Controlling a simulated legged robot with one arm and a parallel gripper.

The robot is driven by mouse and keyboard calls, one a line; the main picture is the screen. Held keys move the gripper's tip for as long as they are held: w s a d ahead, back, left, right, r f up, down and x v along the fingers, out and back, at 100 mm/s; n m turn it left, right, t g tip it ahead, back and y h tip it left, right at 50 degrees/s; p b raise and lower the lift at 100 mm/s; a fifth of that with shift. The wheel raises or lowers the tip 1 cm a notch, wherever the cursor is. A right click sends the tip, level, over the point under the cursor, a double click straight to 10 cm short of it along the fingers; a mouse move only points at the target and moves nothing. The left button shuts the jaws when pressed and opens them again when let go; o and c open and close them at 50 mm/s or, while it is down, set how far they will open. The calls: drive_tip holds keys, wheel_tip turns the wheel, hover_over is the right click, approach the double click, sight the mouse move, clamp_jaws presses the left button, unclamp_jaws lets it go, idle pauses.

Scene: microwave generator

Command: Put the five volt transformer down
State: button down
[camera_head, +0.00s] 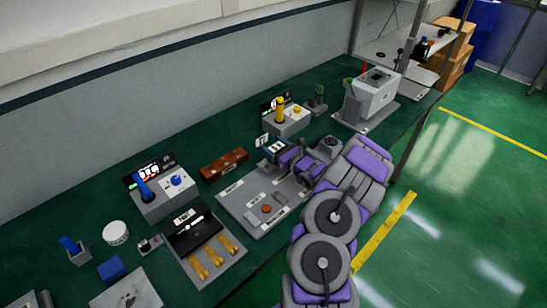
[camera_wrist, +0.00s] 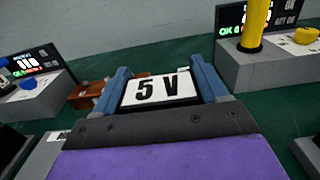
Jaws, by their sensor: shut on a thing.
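The five volt transformer (camera_wrist: 160,89) shows in the wrist view as a block with a white "5 V" label, between the blue fingers of my gripper (camera_wrist: 166,84). The gripper is shut on it. In the head view my gripper (camera_head: 274,148) is over the far edge of a grey board (camera_head: 238,203) on the green bench. Whether the transformer touches the board or hangs above it cannot be told. Its lower part is hidden by my gripper.
A brown box (camera_head: 224,164) lies behind the board. A station with a blue handle (camera_head: 144,184) stands left, one with a yellow handle (camera_head: 280,106) behind. A black panel with yellow parts (camera_head: 205,248) is at front left. A grey machine (camera_head: 375,92) stands right.

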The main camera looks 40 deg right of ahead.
drive_tip(key=shift+f+b, duration=0.45)
drive_tip(key=shift+f, duration=1.65)
drive_tip(key=shift+c, duration=0.2)
unclamp_jaws()
drive_tip(key=shift+s, duration=0.1)
